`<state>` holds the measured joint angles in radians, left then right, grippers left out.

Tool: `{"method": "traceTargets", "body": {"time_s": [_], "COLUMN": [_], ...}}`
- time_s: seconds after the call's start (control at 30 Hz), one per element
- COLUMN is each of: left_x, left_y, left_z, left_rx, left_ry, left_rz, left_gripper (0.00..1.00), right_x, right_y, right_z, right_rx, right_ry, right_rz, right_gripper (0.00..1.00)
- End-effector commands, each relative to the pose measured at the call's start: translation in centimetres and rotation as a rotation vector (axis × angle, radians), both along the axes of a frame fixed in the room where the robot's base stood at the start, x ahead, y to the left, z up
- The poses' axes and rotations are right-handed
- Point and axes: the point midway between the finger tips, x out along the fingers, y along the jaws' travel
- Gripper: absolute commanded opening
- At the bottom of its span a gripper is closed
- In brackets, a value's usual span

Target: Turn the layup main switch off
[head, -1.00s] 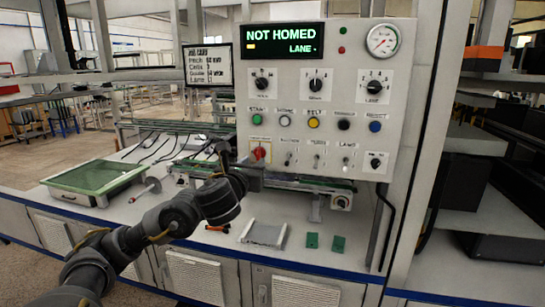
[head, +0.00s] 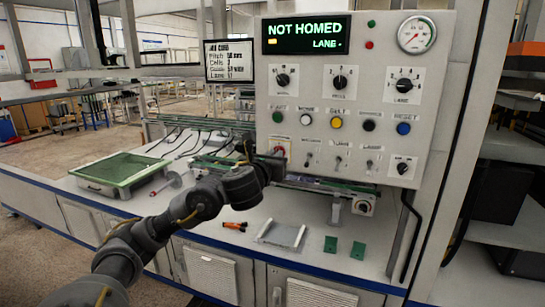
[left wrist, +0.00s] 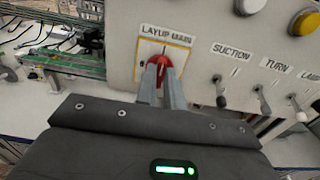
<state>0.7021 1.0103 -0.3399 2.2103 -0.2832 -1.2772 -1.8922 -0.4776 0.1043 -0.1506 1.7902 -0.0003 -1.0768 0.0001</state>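The layup main switch is a red rotary knob (left wrist: 161,61) on a pale yellow label plate, at the lower left of the upright control panel. In the head view the red knob (head: 280,149) shows just above my left gripper (head: 277,163), partly hidden by it. In the left wrist view the two grey fingers of my left gripper (left wrist: 161,80) reach up to the knob, one on each side, close together with red between their tips. They look shut on it. The knob's exact pointer position is hidden by the fingers. My right gripper is not in view.
To the right of the knob is a row of small toggle levers, including the suction lever (left wrist: 219,92). Push buttons (head: 336,122) sit above. The display (head: 306,34) reads NOT HOMED. A green-topped tray (head: 122,170) and small green pieces (head: 358,250) lie on the bench.

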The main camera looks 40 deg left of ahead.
Motion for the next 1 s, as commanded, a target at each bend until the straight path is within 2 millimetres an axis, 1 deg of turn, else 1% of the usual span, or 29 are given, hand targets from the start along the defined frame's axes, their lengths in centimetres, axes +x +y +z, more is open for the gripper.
{"method": "traceTargets", "body": {"time_s": [0.1,0.13,0.2,0.47,0.67,1.0], "left_x": [-0.05,-0.18,-0.1,-0.17,-0.13,-0.07], "left_y": [0.1,0.95,0.5,0.3,0.21,0.12], "left_z": [0.0,0.04,-0.09,-0.12,-0.18,-0.32], "left_rx": [0.0,0.006,-0.001,-0.062,-0.19,-0.491], "left_ry": [0.0,0.002,0.002,-0.019,-0.064,-0.167], "left_rz": [0.002,0.008,0.006,0.006,0.005,0.002], "left_gripper": [0.0,0.0,0.0,0.0,0.0,0.0], "right_x": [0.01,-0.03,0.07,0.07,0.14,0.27], "right_y": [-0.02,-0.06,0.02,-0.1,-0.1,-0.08], "right_z": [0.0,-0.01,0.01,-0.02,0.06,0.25], "right_rx": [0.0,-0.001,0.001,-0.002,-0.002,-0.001], "right_ry": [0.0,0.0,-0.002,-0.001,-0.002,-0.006], "right_rz": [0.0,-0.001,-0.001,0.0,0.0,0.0], "right_gripper": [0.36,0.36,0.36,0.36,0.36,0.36]}}
